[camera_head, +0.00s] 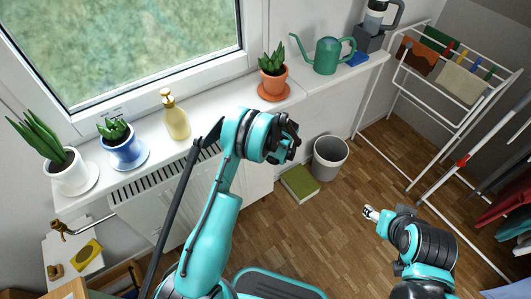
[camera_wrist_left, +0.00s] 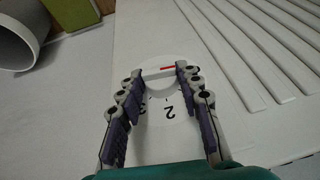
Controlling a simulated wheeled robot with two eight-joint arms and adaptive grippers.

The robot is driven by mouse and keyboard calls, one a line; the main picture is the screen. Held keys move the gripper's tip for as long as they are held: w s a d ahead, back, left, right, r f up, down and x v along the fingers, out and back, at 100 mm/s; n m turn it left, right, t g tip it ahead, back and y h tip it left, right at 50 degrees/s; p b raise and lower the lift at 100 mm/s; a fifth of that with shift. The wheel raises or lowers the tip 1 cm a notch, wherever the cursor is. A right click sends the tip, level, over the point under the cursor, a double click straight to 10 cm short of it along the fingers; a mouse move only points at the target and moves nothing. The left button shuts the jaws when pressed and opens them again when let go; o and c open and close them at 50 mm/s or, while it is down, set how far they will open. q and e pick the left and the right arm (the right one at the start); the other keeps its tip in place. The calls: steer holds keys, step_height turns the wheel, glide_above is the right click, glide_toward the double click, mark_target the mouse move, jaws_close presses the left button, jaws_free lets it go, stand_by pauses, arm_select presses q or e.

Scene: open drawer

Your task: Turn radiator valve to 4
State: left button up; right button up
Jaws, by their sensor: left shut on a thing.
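The radiator valve (camera_wrist_left: 160,92) is a white round knob with a raised bar and a red mark, in the left wrist view. My left gripper (camera_wrist_left: 158,72) is shut on the bar, a fingertip at each end. A 2 and what looks like a 3 show upside down on the white surface between the fingers; other numbers are hidden. In the head view my left gripper (camera_head: 290,138) is near the radiator's right end and hides the valve. My right gripper (camera_head: 371,213) is over the floor, away from the valve; its opening is unclear.
The radiator (camera_head: 160,183) is under a white sill (camera_head: 205,120) with potted plants, a soap bottle (camera_head: 174,115) and a green watering can (camera_head: 328,55). A grey bin (camera_head: 330,158) and a green box (camera_head: 299,184) stand near the left gripper. A drying rack (camera_head: 440,95) is at right.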

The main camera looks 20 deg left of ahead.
arm_select(q)
steer(key=shift+w+d+f+m+g+y, duration=0.1)
steer(key=shift+w+m+g+y, duration=0.1)
steer(key=shift+g+y, duration=0.45)
steer(key=shift+w+d+m+g+y, duration=0.1)
steer(key=shift+m+g+y, duration=0.1)
steer(key=shift+g+y, duration=0.4)
steer(key=o, duration=1.1)
steer(key=shift+o, duration=0.2)
steer(key=v, duration=1.2)
